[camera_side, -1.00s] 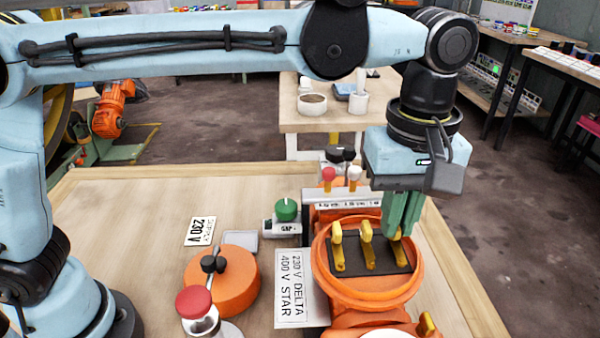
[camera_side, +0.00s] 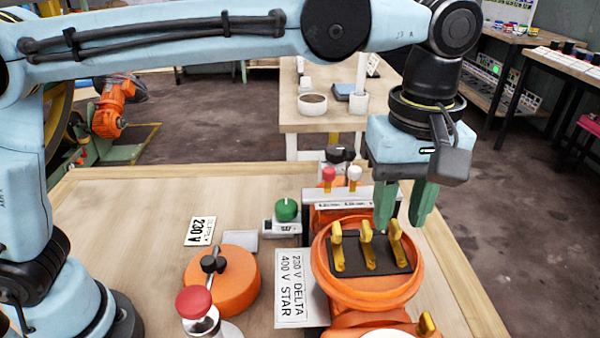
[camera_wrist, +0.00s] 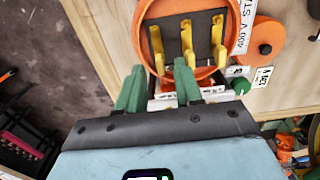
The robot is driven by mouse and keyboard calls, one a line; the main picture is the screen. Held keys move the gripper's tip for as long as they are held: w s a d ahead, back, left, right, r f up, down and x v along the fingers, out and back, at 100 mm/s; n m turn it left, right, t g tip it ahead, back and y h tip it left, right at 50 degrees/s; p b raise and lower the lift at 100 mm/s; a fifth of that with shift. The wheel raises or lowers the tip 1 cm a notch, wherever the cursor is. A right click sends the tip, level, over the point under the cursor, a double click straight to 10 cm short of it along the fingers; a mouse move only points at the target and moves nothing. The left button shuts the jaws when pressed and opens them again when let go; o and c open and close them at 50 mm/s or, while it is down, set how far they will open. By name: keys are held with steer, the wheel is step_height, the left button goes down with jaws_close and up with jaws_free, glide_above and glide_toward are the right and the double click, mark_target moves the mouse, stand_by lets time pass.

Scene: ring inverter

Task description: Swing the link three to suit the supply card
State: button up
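The orange terminal housing (camera_side: 318,265) holds a dark block with three yellow links, the left (camera_side: 338,250), middle (camera_side: 368,247) and right (camera_side: 397,243). They lie roughly parallel, each with a raised knob at its far end. The supply card (camera_side: 200,231) reads 230 V. A plate (camera_side: 293,288) reads 230 V DELTA, 400 V STAR. My gripper (camera_side: 401,222) is open, its green fingers apart and empty at the far rim. The right link's knob appears between the fingertips; I cannot tell how far apart in depth. In the wrist view that link (camera_wrist: 157,50) lies beyond my gripper (camera_wrist: 158,75).
Left of the housing are an orange round part with a black knob (camera_side: 222,285), a red mushroom button (camera_side: 194,301) and a green knob (camera_side: 286,209). Behind the housing, a bar carries red (camera_side: 328,175) and white (camera_side: 354,174) knobs. The far-left bench top is clear.

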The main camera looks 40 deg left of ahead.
mark_target(395, 222)
step_height(395, 222, up, 11)
stand_by(0.6)
steer(key=shift+f, duration=0.1)
steer(key=w+a+f+m+t+h, duration=0.1)
steer(key=a+f+m+t, duration=0.1)
steer(key=a, duration=0.6)
steer(key=w+a+f+m+t, duration=0.1)
steer(key=w+a+f+m, duration=0.15)
steer(key=a, duration=0.45)
steer(key=s+a+f+m+t, duration=0.2)
steer(key=s+a+f, duration=0.2)
steer(key=a+f, duration=0.3)
steer(key=s+a+f+m+t+y, duration=0.1)
steer(key=s+a+f+m+t, duration=0.1)
steer(key=s+a+f, duration=0.2)
steer(key=a+f, duration=0.3)
steer(key=shift+s+f+m, duration=0.25)
steer(key=shift+f+m, duration=0.1)
